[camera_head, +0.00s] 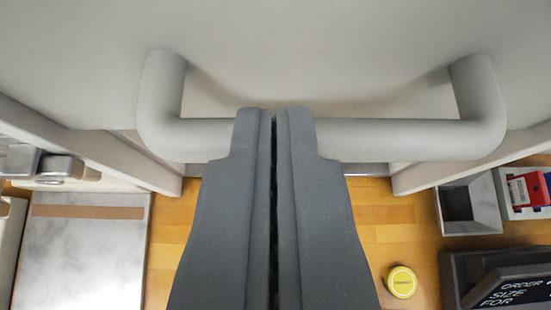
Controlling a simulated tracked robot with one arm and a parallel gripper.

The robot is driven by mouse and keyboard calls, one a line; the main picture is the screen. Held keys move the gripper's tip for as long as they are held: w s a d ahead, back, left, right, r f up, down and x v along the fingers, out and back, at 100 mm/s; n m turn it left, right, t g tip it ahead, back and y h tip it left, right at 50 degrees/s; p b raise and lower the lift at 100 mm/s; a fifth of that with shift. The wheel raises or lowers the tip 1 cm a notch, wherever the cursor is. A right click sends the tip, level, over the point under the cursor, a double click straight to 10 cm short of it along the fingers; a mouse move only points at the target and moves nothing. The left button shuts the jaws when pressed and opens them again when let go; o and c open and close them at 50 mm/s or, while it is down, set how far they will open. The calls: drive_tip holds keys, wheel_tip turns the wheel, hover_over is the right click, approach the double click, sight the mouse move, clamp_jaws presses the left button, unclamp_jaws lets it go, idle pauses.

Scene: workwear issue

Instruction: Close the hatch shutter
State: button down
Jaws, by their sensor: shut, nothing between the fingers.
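The hatch shutter (330,40) is a pale grey panel across the top of the view. A thick grey bar handle (400,138) runs along its lower part, with both ends bent back into the panel. My gripper (273,112) is shut and empty, its two dark fingers side by side. The fingertips overlap the middle of the handle in the picture; I cannot tell whether they touch it. Below the shutter's lower edge a gap shows the wooden counter (385,215). The fingers hide the middle of the handle and part of the counter.
Pale frame posts stand left (130,160) and right (420,178) of the gap. On the counter are a yellow tape measure (402,282), a grey open box (484,200), a dark sign (515,285) and a metal plate (80,255). A metal fitting (60,168) is at left.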

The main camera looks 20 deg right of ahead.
wheel_tip(320, 180, down, 27)
drive_tip(key=b, duration=0.9)
drive_tip(key=shift+f, duration=0.15)
drive_tip(key=shift+s, duration=0.15)
